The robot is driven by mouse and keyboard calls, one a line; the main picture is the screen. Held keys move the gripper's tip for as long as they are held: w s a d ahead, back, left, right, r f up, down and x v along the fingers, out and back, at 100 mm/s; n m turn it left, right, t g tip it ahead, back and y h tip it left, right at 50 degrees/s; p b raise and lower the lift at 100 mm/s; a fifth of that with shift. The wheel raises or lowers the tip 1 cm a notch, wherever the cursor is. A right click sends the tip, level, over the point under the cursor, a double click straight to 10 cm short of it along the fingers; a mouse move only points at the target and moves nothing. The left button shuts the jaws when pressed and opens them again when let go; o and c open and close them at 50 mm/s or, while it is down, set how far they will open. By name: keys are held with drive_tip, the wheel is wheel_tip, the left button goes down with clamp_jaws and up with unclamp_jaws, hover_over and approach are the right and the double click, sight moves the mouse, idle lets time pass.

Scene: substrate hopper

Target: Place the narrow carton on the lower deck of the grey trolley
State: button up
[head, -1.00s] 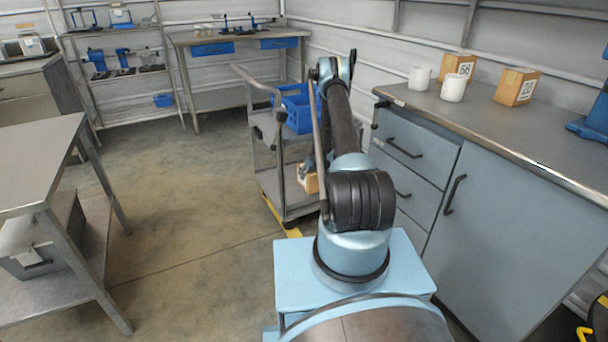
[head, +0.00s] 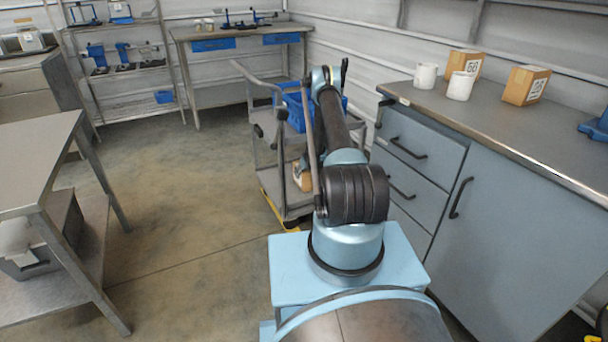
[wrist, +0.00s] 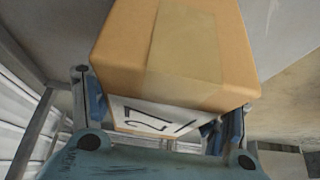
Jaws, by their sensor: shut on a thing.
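The narrow carton (wrist: 175,50) is tan with a paler tape strip and a white label with black print. It fills the upper middle of the wrist view, between the fingers of my gripper (wrist: 160,118), which is shut on it. In the head view the carton (head: 302,178) shows only in part behind my arm, within the grey trolley (head: 265,157), between the upper and lower decks. Its gap to the lower deck (head: 294,212) cannot be told. My gripper is mostly hidden there.
A blue crate (head: 296,112) sits on the trolley's upper deck, partly behind my arm. At the right, a grey counter (head: 480,125) carries white mugs (head: 460,86) and boxes (head: 525,86). A steel table (head: 40,160) stands at the left. The floor between is clear.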

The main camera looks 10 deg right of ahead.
drive_tip(key=o, duration=1.8)
drive_tip(key=shift+d, duration=0.1)
drive_tip(key=shift+r, duration=0.1)
